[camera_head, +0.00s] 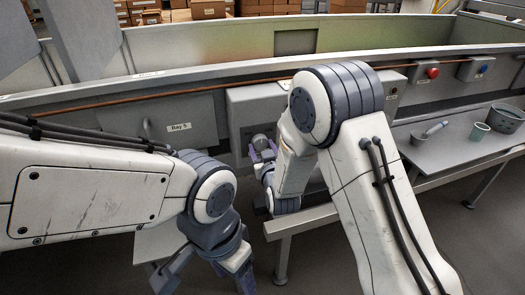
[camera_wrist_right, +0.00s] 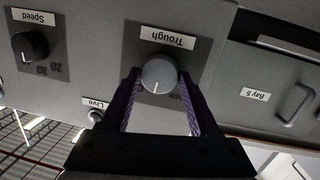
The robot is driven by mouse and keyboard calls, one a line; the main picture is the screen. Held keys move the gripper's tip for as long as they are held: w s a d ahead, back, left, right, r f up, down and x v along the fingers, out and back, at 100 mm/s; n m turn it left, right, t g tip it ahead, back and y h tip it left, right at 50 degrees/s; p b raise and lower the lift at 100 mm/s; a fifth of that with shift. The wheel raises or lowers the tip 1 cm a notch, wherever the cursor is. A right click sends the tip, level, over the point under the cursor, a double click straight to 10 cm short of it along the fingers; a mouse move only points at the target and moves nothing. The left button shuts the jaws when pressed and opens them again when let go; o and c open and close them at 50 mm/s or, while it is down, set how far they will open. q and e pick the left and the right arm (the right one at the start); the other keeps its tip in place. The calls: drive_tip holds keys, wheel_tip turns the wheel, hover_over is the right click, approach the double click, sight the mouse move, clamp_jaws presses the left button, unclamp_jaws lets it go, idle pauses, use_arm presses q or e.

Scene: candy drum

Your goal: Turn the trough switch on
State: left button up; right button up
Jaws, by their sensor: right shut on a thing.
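My left gripper (camera_head: 212,277) hangs low near the bottom of the head view, fingers apart and empty.
A black "Speed" knob (camera_wrist_right: 30,46) and a "Live" fitting (camera_wrist_right: 95,115) sit near the switch. The Bay 5 panel (camera_head: 180,115) has a handle. A red button (camera_head: 432,72) and blue switch (camera_head: 483,68) are farther right. A bench (camera_head: 425,155) holds cups and a bowl.

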drive_tip(key=m+y+b, duration=0.1)
drive_tip(key=m+b, duration=0.1)
drive_tip(key=m, duration=0.2)
drive_tip(key=shift+d+m+g, duration=0.15)
drive_tip(key=shift+m+g, duration=0.15)
drive_tip(key=shift+r+m+y+b, duration=0.1)
drive_tip(key=shift+m+y+b, duration=0.2)
drive_tip(key=shift+m+b, duration=0.55)
drive_tip(key=shift+m, duration=0.35)
drive_tip(key=o, duration=1.4)
drive_tip(key=shift+c, duration=0.2)
drive_tip(key=b+v, duration=0.7)
drive_tip(key=v, duration=0.3)
